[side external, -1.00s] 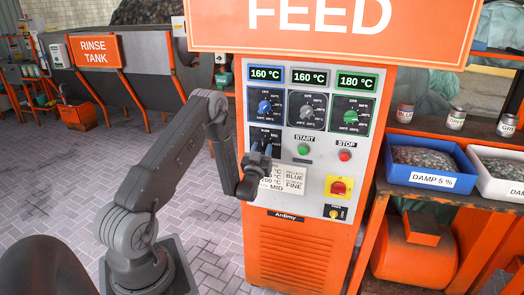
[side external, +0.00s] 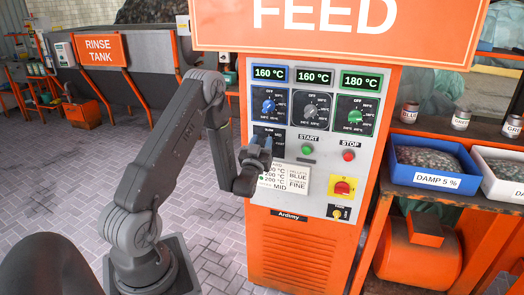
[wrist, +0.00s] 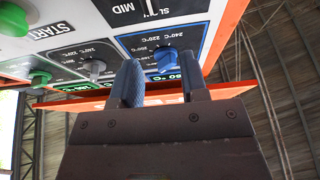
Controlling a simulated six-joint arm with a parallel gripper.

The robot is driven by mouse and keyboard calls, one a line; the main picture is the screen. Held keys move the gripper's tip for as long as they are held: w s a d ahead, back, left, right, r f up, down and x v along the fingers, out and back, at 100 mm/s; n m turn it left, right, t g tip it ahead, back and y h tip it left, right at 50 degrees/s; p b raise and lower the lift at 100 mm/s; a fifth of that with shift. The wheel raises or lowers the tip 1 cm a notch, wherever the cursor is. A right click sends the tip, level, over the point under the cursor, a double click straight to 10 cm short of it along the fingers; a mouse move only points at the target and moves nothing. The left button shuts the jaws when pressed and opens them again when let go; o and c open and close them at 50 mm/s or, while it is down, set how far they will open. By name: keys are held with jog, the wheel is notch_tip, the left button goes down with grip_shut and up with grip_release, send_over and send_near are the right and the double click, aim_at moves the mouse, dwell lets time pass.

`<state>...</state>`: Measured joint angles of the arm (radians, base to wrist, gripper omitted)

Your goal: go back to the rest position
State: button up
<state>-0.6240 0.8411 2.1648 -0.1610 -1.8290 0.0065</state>
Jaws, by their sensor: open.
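My gripper (side external: 258,158) is in front of the left side of the control panel (side external: 329,240), by the lower left selector and the settings card (side external: 288,178). In the wrist view its two fingers (wrist: 160,84) stand apart with nothing between them. The blue knob (wrist: 166,60) shows just beyond the fingertips there, apart from them as far as I can tell. The gripper hides part of the lower left selector in the side view.
The panel has a blue knob, a grey knob (side external: 311,112), a green knob (side external: 355,116), a green start button (side external: 307,149), a red stop button (side external: 348,155) and a red-yellow switch (side external: 342,187). A blue bin (side external: 437,180) stands right.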

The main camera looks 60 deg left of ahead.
jog(key=shift+r, duration=0.1)
jog(key=w+d+r+m+h, duration=0.2)
jog(key=w+d+r+h, duration=0.3)
jog(key=d+r, duration=0.2)
jog(key=s+d+r+m+g+h, duration=0.1)
jog(key=d+r+h, duration=0.15)
jog(key=d, duration=0.35)
jog(key=s+d+r+m+g+h, duration=0.2)
jog(key=d+h, duration=0.2)
jog(key=d, duration=0.1)
jog(key=s+d+m+g+h, duration=0.2)
jog(key=s+d, duration=0.5)
jog(key=s, duration=0.4)
jog(key=s+d+m+g+h, duration=0.2)
jog(key=s+d+g, duration=0.3)
jog(key=s, duration=0.7)
jog(key=shift+d+r, duration=0.45)
jog(key=shift+d, duration=0.55)
jog(key=shift+h, duration=0.25)
